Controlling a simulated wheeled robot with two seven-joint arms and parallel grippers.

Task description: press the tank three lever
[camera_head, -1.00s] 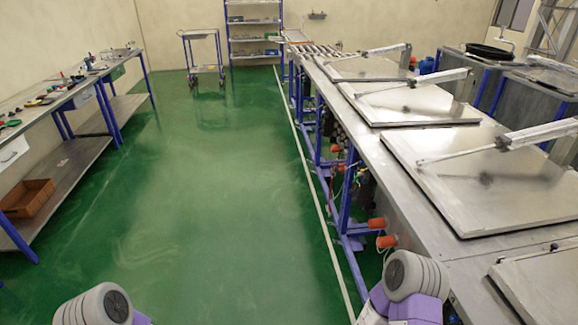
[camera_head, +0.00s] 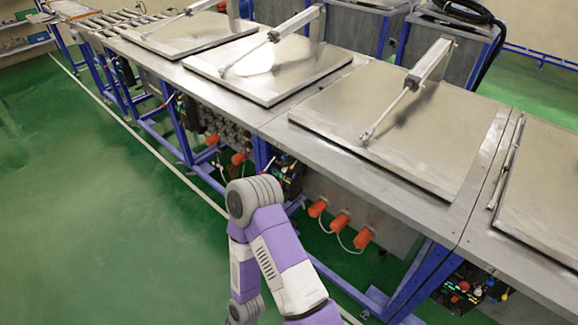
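The tanks run in a row along a steel bench, each with a flat lid and a pneumatic cylinder arm: a far lid (camera_head: 190,32), a middle lid (camera_head: 268,66), a large near lid (camera_head: 405,125) and a partly cut-off lid (camera_head: 545,190). All these lids lie flat. Orange-red handles stick out below the bench front: a near group (camera_head: 340,221) of three and a farther pair (camera_head: 238,157). Which one is the tank three lever I cannot tell. One of my arms shows at the bottom centre, but its gripper is not visible. Neither gripper is in view.
Blue frame legs (camera_head: 412,280) and hoses stand under the bench. The green floor (camera_head: 90,220) to the left is clear. More grey tanks (camera_head: 355,25) stand behind the row, with a black hose (camera_head: 490,30) at the upper right.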

